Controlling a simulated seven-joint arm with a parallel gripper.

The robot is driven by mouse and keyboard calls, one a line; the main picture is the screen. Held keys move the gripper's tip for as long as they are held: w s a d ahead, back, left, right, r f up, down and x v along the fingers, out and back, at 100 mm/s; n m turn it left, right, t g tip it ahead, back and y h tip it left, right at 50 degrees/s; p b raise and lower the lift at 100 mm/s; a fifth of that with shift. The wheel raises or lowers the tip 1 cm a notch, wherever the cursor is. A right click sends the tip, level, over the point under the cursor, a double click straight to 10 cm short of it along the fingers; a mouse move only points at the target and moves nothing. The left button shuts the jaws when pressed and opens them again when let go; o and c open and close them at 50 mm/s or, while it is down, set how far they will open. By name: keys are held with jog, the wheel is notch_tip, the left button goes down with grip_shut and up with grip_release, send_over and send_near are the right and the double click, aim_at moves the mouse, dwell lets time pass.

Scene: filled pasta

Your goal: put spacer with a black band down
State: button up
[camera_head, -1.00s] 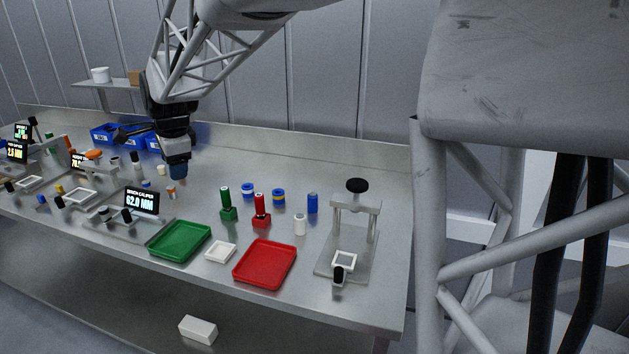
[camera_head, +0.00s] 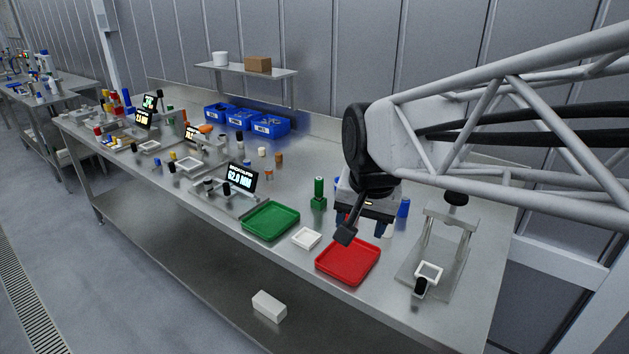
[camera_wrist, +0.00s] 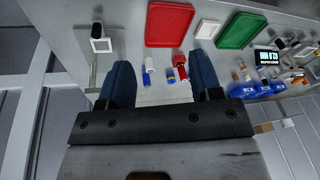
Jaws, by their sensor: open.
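My gripper (camera_head: 362,222) is open above the right part of the bench, near the red tray. In the wrist view its two blue fingers (camera_wrist: 160,62) stand wide apart with nothing held between them. Beyond them a small white cylinder (camera_wrist: 149,63) stands on the bench, with a blue cylinder (camera_wrist: 147,79) beside it. I cannot make out a black band on either, and cannot tell which piece is the spacer with a black band. In the head view my gripper hides part of this area; the blue cylinder (camera_head: 404,208) shows to its right.
A red tray (camera_head: 348,282), small white tray (camera_head: 306,248) and green tray (camera_head: 271,236) lie along the front. A green gauge (camera_head: 319,194) stands left of my gripper, a press stand (camera_head: 436,272) right. A red gauge (camera_wrist: 181,65) stands close by. Blue bins (camera_head: 267,127) line the back.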

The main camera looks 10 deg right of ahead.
jog(key=s+d+f+n, duration=0.1)
jog(key=s+f+n, duration=0.1)
jog(key=s, duration=0.3)
jog(key=s+d+f+n, duration=0.1)
jog(key=s+f+n, duration=0.1)
jog(key=s, duration=0.4)
jog(key=shift+s+d+f+n, duration=0.25)
jog(key=shift+d+f+n, duration=0.05)
jog(key=shift+d+n, duration=0.1)
